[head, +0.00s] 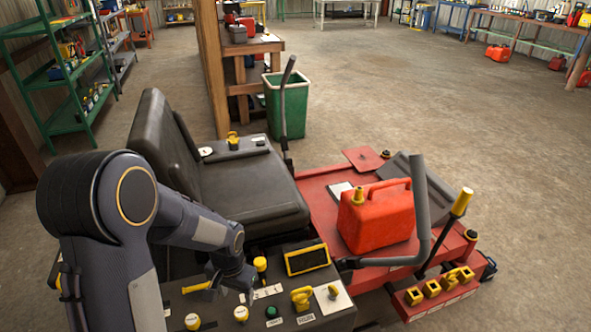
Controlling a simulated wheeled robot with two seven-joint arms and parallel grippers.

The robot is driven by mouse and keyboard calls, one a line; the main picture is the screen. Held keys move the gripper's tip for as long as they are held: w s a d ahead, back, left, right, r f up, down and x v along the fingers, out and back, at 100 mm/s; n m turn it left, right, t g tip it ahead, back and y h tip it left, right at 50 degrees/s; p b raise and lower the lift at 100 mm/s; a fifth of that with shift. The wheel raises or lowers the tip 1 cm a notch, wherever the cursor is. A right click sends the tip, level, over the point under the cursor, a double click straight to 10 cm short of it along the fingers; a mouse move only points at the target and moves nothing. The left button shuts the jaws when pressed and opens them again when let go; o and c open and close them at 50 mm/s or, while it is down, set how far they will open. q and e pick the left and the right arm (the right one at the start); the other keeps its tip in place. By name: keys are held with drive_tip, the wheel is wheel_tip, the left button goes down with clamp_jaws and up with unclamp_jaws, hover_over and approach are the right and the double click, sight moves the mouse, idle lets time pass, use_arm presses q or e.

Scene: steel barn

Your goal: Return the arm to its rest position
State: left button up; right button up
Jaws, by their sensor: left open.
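My left arm (105,215) comes in from the left and bends down over the control panel of a red ride-on mower. My left gripper (230,286) is at its end, pointing down just above the panel, and is open. I see nothing held in it. A yellow lever (196,287) and a yellow-topped knob (260,264) are close beside the gripper. The fingertips are small and partly dark against the panel, so I cannot tell whether they touch it. My right gripper is not in view.
The mower has a black seat (250,195), a red fuel can (376,222) on its deck and upright control levers (283,100). A green bin (286,112) stands behind it, beside a wooden shelf (245,88). Green shelving (62,95) is at left. The floor (480,130) at right is clear.

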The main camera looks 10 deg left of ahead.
use_arm(q)
drive_tip(key=s+d+r+n+t+h, duration=0.1)
drive_tip(key=s+d+r+t+h, duration=0.1)
drive_tip(key=s+r, duration=0.6)
drive_tip(key=s+d+r+n+t+h+p, duration=0.1)
drive_tip(key=s+d+r+n+t, duration=0.1)
drive_tip(key=s+r, duration=0.7)
wheel_tip(320, 180, up, 2)
drive_tip(key=shift+r+t+h, duration=0.1)
drive_tip(key=shift+t+h, duration=0.3)
drive_tip(key=shift+t, duration=0.4)
